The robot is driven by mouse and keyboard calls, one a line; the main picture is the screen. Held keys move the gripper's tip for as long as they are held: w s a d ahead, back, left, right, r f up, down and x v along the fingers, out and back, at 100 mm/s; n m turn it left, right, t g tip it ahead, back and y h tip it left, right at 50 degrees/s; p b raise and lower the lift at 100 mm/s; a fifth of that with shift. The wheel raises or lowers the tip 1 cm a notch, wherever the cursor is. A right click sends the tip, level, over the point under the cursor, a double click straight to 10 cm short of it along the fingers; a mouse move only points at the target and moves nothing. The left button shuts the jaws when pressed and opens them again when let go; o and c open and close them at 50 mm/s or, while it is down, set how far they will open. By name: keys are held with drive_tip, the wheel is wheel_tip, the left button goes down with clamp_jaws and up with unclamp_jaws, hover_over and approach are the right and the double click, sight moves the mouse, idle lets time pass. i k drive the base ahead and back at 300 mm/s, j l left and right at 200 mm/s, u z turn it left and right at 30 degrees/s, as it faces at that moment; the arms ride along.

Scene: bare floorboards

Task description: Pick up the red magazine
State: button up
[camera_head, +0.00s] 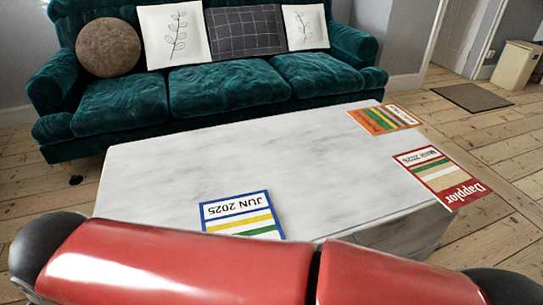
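The red magazine (455,185) lies flat at the right edge of the white marble table (260,160), its near right part sticking out past the edge. It has a red border, a striped cover and upside-down lettering. My gripper is not in view, so its state and its place relative to the magazine do not show. Red and black parts that look like my arm cross the bottom of the view and hide the near edge of the table.
A blue-bordered magazine (240,213) lies near the table's front. An orange magazine (383,119) lies at the far right corner. A green sofa (215,88) with cushions stands behind the table. Floorboards to the right are open, with a dark mat (471,97) and beige bin (516,66) farther back.

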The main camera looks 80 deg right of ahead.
sight(455, 188)
drive_tip(key=z, duration=4.1)
